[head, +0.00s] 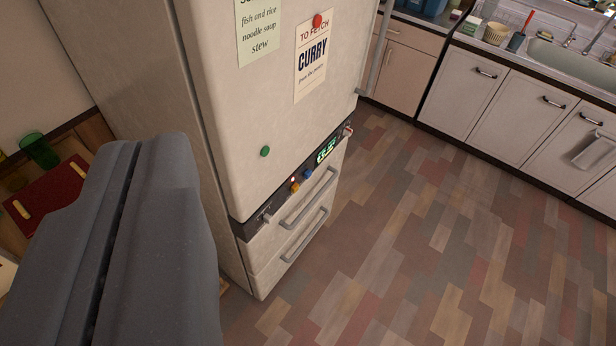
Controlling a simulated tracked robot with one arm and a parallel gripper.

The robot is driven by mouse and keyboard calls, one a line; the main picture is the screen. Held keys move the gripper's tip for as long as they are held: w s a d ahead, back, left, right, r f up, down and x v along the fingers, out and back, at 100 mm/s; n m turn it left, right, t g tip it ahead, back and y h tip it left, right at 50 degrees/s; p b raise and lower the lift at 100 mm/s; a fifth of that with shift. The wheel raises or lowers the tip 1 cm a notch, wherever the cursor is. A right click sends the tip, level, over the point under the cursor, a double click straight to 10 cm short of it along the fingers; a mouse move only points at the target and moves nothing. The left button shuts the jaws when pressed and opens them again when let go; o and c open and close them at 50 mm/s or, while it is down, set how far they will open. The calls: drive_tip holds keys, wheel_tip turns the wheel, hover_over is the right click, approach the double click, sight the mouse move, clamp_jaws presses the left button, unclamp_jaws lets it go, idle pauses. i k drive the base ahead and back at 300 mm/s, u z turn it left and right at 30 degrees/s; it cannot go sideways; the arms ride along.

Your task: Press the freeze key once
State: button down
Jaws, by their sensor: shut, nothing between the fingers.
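A cream fridge (232,120) stands left of centre. A dark control panel (282,194) crosses its front above two drawers. The panel carries a green-lit display (325,149), a blue key (307,174), an orange key (295,187), a small pale light (291,179), and a silver lever or knob near each end. Key labels are too small to read, so I cannot tell which is the freeze key. My gripper (134,145) is shut and empty at the lower left, with its two dark grey fingers together. It appears left of the panel in the picture, apart from the keys.
Notes and a green magnet (265,151) are on the fridge door. Drawer handles (308,198) project below the panel. A red board (48,194) and green glass (39,150) are at left. Counter cabinets (465,92) line the back. The wooden floor (420,230) is clear.

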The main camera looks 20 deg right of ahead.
sight(308, 173)
drive_tip(key=u, duration=2.5)
drive_tip(key=k, duration=1.15)
drive_tip(key=z, duration=2.35)
drive_tip(key=i, duration=0.7)
drive_tip(key=z, duration=0.1)
